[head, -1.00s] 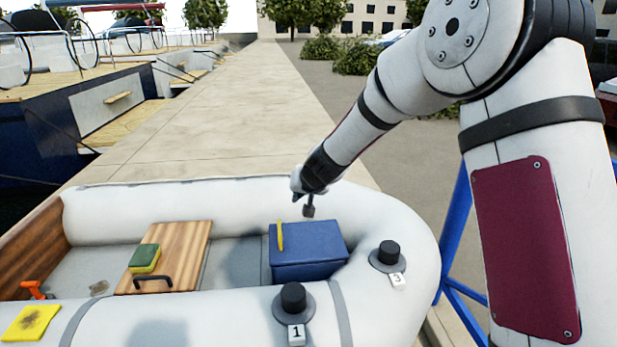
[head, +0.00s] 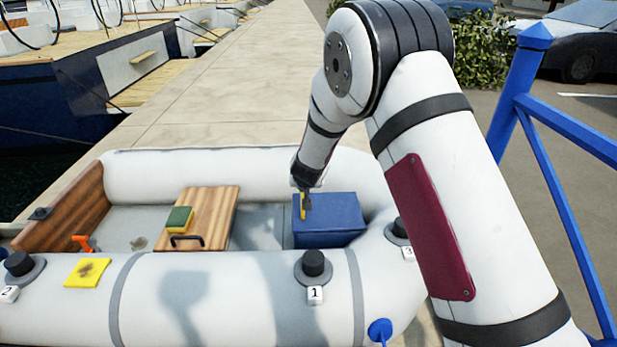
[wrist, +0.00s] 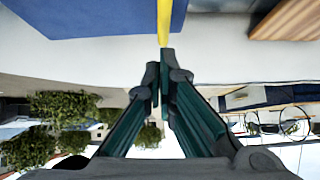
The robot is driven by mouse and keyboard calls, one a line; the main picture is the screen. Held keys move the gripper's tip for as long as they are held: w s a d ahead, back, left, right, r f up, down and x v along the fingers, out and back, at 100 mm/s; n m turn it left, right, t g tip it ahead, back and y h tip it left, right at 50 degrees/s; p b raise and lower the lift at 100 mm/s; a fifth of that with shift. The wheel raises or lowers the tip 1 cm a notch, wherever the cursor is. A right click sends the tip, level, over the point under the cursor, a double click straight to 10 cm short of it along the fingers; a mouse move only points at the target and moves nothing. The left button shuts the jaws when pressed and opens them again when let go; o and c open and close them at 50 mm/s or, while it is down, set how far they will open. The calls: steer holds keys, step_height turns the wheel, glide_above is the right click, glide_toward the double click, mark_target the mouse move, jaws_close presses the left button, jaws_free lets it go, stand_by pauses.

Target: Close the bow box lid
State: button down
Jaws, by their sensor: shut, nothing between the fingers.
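The blue bow box (head: 330,217) sits inside the white inflatable dinghy, near its right end. Its top looks flat and level; I cannot tell whether a gap shows under the lid. A yellow strip (head: 302,206) stands at the box's left edge. My gripper (head: 307,204) is shut and empty, pointing down at the box's left end, right beside the strip. In the wrist view the fingertips (wrist: 159,60) are close to the lower end of the yellow strip (wrist: 164,20), with the blue box (wrist: 90,15) at upper left. Whether they touch is unclear.
A wooden board (head: 215,215) with a black handle and a green-yellow sponge (head: 179,219) lies left of the box. Numbered black caps (head: 313,263) sit on the near tube beside a stained yellow cloth (head: 88,272). A blue railing (head: 545,150) stands at right.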

steer(key=shift+a+f, duration=0.3)
steer(key=shift+f, duration=0.3)
steer(key=shift+a+f, duration=0.3)
steer(key=shift+f, duration=0.25)
